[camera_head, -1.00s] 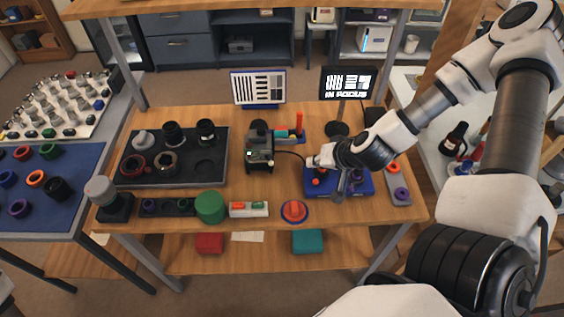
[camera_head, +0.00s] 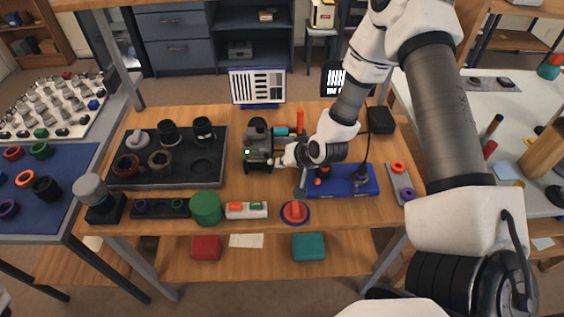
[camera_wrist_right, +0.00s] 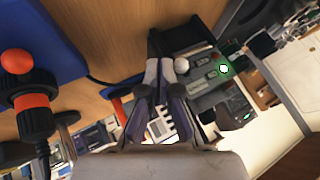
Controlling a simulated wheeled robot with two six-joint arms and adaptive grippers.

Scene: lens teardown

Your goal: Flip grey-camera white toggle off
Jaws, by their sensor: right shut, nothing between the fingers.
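The grey camera (camera_head: 258,140) stands upright on the table, near the middle in the head view, with a small green light on its left side. In the right wrist view the grey camera (camera_wrist_right: 205,78) shows a lit green spot and a round white toggle knob (camera_wrist_right: 181,65). My right gripper (camera_head: 277,162) is at the camera's lower right side in the head view. In the right wrist view its fingertips (camera_wrist_right: 159,68) are closed together and empty, right beside the white knob. I cannot tell whether they touch it. My left gripper is not in view.
A blue tray (camera_head: 358,190) with an orange-topped part lies right of the camera. A black tray (camera_head: 209,178) with lens parts lies left. A green cylinder (camera_head: 206,208), a white switch block (camera_head: 238,211) and a red knob (camera_head: 294,212) line the front edge. A striped chart (camera_head: 256,86) stands behind.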

